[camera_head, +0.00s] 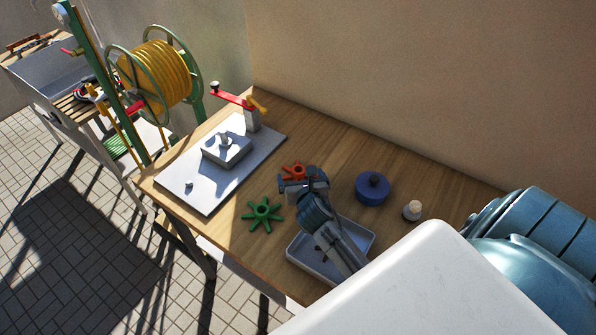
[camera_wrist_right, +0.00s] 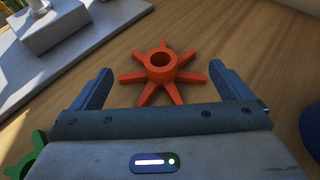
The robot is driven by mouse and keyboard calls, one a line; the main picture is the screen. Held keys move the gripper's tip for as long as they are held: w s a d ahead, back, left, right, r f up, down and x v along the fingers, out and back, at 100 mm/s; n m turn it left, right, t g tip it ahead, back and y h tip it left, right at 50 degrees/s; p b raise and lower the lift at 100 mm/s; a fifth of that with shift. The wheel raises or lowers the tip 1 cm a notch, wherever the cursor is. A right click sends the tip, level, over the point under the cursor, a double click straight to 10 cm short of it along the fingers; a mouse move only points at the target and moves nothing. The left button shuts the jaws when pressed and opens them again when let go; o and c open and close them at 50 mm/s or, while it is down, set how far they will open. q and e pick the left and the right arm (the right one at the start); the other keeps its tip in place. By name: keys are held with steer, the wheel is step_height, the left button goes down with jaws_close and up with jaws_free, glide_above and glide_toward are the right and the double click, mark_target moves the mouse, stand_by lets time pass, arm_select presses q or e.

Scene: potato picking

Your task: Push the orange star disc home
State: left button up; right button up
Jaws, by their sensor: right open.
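The orange star disc (camera_head: 297,170) lies flat on the wooden table, just beyond my right gripper (camera_head: 299,184). In the right wrist view the orange star disc (camera_wrist_right: 161,72) shows several arms and a raised hub with a hole. My right gripper is open, its two fingers (camera_wrist_right: 158,80) on either side of the disc's near arms, with visible gaps to them. A grey board (camera_head: 200,189) to the left carries a pale block (camera_head: 227,152) with a short peg on top. My left gripper is not in view.
A green star disc (camera_head: 263,214) lies left of my right gripper. A pale tray (camera_head: 361,241) sits under my right arm. A post with a red lever (camera_head: 231,95) rises behind the block.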

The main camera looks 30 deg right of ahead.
mark_target(299, 168)
steer(key=shift+w+d+f, duration=0.15)
steer(key=shift+w+d, duration=0.05)
steer(key=shift+d, duration=0.05)
steer(key=p+x, duration=0.1)
steer(key=x, duration=0.3)
steer(key=shift+w+d, duration=0.1)
steer(key=shift+d, duration=0.05)
steer(key=shift+w+f, duration=0.15)
steer(key=shift+w, duration=0.05)
steer(key=shift+d, duration=0.1)
steer(key=shift+c, duration=0.5)
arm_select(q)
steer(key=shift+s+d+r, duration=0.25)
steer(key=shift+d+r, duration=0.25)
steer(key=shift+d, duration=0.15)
arm_select(e)
steer(key=shift+s, duration=0.15)
steer(key=c, duration=1.3)
steer(key=shift+c, duration=0.7)
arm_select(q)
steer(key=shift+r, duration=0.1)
